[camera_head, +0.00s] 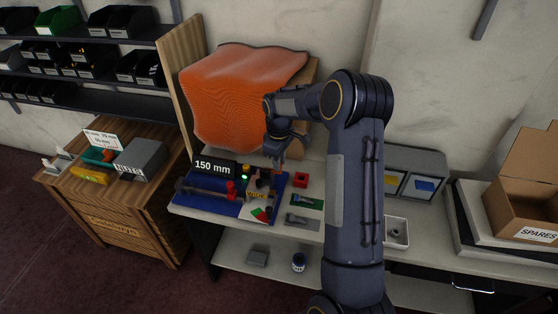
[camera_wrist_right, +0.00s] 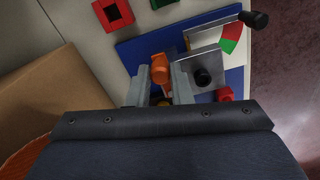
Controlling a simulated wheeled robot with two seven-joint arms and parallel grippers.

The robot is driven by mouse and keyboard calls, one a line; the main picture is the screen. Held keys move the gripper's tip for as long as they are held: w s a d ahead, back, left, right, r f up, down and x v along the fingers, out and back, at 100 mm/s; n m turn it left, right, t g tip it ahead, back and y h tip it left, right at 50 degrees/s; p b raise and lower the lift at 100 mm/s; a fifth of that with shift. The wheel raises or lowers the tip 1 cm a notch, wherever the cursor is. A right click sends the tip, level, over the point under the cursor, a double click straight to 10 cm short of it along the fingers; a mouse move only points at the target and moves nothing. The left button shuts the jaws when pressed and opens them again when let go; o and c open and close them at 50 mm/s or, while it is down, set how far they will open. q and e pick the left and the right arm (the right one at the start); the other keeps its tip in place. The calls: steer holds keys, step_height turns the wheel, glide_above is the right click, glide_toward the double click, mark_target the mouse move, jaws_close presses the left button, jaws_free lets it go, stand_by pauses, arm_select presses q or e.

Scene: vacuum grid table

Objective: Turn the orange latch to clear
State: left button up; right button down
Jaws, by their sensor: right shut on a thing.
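The orange latch (camera_wrist_right: 160,67) shows in the right wrist view, upright on a blue board (camera_wrist_right: 130,50), between the tips of my right gripper (camera_wrist_right: 160,88). The jaws are shut on it. In the head view my right gripper (camera_head: 279,158) reaches down at the board's back right corner, and its fingers largely hide the latch. A red and green sector plate (camera_wrist_right: 231,38) with a black handle (camera_wrist_right: 255,19) lies at the board's edge. A black knob (camera_wrist_right: 203,77) on a metal plate is just right of the jaws. My left gripper is not in view.
A sign reading 150 mm (camera_head: 213,167) and a small lamp post with a green light (camera_head: 245,174) stand by the board. A red block (camera_head: 300,180) lies right of it. A draped orange sheet (camera_head: 235,95) rises behind. An open cardboard box (camera_head: 520,205) is far right.

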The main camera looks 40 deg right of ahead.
steer(key=c, duration=1.3)
jaws_free()
step_height(320, 180, up, 8)
steer(key=shift+f, duration=0.25)
steer(key=shift+r, duration=0.2)
steer(key=shift+s+a+r, duration=0.1)
steer(key=shift+r, duration=0.05)
steer(key=s+a+r+m+t+y, duration=0.1)
steer(key=s+a+r+m+t, duration=0.1)
steer(key=s+a+r, duration=0.6)
steer(key=s+a+r+m+t+y, duration=0.25)
steer(key=s+a, duration=0.25)
steer(key=s, duration=0.7)
steer(key=s+a+f+m+t, duration=0.1)
steer(key=s+a+f+m, duration=0.1)
steer(key=s+a+f, duration=0.2)
steer(key=s+a, duration=0.2)
steer(key=s, duration=0.2)
steer(key=shift+s+f, duration=0.2)
steer(key=shift+f, duration=0.1)
